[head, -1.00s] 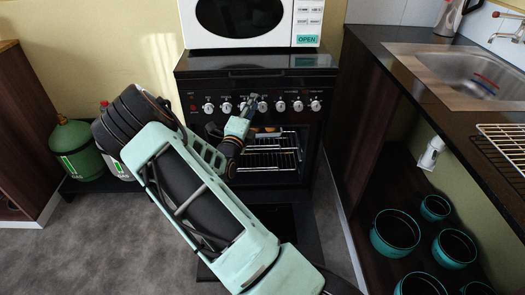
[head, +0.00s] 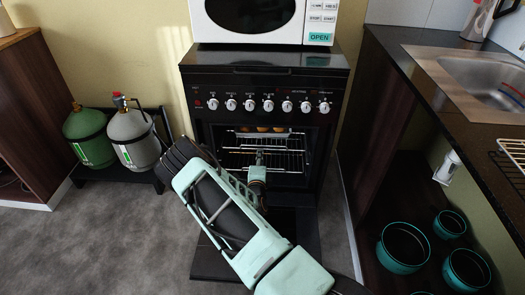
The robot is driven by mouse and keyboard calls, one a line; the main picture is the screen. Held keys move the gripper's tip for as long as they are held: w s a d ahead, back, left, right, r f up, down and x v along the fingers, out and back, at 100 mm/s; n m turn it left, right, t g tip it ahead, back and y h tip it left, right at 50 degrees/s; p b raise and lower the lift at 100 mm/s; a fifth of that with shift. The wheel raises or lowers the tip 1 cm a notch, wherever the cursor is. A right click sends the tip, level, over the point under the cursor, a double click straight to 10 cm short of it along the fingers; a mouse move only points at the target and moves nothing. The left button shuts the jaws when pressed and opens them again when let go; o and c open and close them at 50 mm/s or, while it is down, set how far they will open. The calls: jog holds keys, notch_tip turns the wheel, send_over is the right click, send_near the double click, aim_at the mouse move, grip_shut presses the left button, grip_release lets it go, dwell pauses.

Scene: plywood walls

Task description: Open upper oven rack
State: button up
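The black oven (head: 340,110) stands in the middle with its door (head: 215,262) folded down and its cavity open. The upper oven rack (head: 283,135) is inside near the top, with several orange-yellow items (head: 262,129) on it. A lower wire rack (head: 290,163) sits below it. My gripper (head: 259,157) is in front of the cavity, below the upper rack and over the lower rack in the picture. I cannot tell whether it touches either rack. Its fingers are small and partly hidden, so their opening is unclear.
A microwave (head: 262,20) stands on the oven. Green (head: 88,135) and grey (head: 132,138) gas bottles stand on a low black stand at left. The sink counter (head: 440,95) bounds the right, with teal-rimmed pots (head: 403,245) below. Floor at front left is clear.

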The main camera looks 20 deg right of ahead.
jog(key=b+x, duration=0.2)
jog(key=x, duration=0.5)
jog(key=shift+w, duration=0.2)
jog(key=shift+d, duration=0.1)
jog(key=shift+c, duration=0.2)
grip_shut()
